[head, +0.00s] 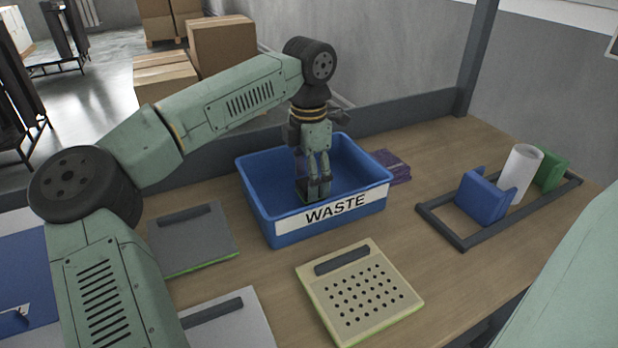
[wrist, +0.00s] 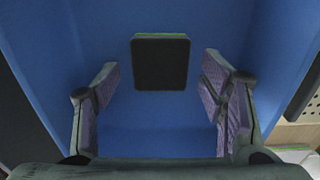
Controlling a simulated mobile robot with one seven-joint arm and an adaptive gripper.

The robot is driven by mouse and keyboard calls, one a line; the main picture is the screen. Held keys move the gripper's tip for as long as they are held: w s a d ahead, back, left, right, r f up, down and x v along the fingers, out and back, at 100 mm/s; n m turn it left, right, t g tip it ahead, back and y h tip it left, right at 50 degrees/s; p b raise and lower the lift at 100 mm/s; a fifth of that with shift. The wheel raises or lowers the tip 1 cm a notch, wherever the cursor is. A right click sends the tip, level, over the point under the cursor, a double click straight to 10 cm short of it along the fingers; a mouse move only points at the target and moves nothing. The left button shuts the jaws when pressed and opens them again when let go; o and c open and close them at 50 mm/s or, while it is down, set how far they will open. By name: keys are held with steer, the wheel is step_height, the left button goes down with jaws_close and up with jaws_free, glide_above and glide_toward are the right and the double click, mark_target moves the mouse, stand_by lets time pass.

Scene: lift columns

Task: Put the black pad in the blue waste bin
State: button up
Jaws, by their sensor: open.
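The blue waste bin (head: 255,213) stands on the wooden table, with a white label reading WASTE on its front. My gripper (head: 313,192) points down inside the bin. In the wrist view my gripper (wrist: 164,100) has its two fingers wide apart with nothing between them touching. The black pad (wrist: 161,64), with a thin green edge, lies on the blue floor of the bin (wrist: 60,50), beyond the fingertips and clear of both fingers. In the head view the pad is not clearly visible behind the bin wall and gripper.
A cream perforated board (head: 385,290) lies in front of the bin. A grey board (head: 190,243) lies to its left. A purple stack (head: 390,166) sits behind right. A dark rack (head: 458,243) holds a blue block (head: 482,199), a white roll (head: 522,172) and a green block.

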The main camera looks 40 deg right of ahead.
step_height(320, 180, up, 12)
steer(key=b, duration=0.1)
steer(key=shift+f, duration=0.15)
